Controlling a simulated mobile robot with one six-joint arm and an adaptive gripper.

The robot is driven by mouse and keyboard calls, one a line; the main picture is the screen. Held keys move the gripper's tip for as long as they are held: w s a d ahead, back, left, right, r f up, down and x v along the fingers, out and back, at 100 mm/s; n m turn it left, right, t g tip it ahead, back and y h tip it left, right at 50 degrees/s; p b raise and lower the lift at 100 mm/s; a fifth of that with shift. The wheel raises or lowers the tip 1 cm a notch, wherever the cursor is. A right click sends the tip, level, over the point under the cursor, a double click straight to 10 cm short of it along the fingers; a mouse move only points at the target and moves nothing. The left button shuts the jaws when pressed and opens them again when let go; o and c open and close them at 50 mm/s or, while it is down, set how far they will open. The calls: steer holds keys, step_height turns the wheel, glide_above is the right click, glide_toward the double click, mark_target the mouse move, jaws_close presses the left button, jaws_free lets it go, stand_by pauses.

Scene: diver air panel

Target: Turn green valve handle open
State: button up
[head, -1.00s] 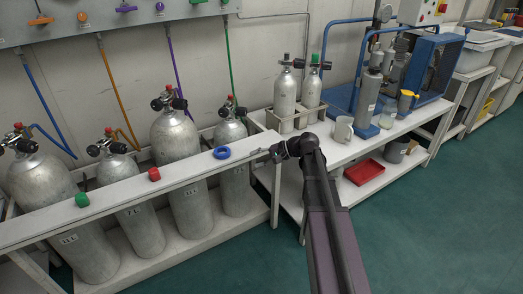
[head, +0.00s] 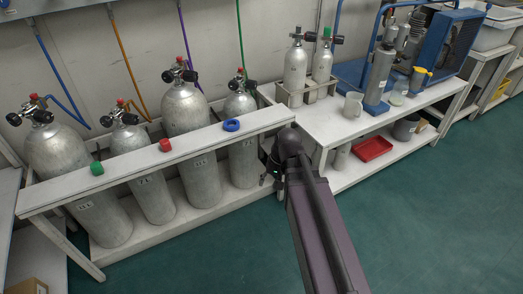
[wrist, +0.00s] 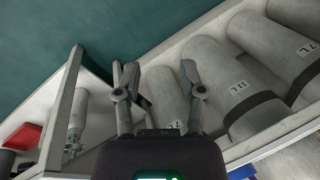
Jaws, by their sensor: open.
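A green hose (head: 240,32) runs down the wall to the rightmost cylinder (head: 240,105) in the rack. Only the lower left edge of the wall panel (head: 60,5) shows at the top left in the head view. My gripper (wrist: 158,78) is open and empty in the wrist view, with the racked cylinders beyond its fingers. In the head view it is mostly hidden by my arm, near the right end of the rack's rail.
The rail (head: 130,178) carries a green cap (head: 97,168), a red cap (head: 165,145) and a blue ring (head: 231,125). A bench (head: 330,125) stands to the right, with two small cylinders and a jug (head: 353,105). Green floor (head: 210,255) is clear in front.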

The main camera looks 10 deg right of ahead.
steer(key=s+h, duration=0.1)
steer(key=s+d+n+h, duration=0.1)
steer(key=s, duration=0.1)
steer(key=s+h, duration=0.1)
steer(key=shift+s+d+n, duration=0.2)
steer(key=shift+d+n, duration=0.2)
steer(key=shift+s, duration=0.1)
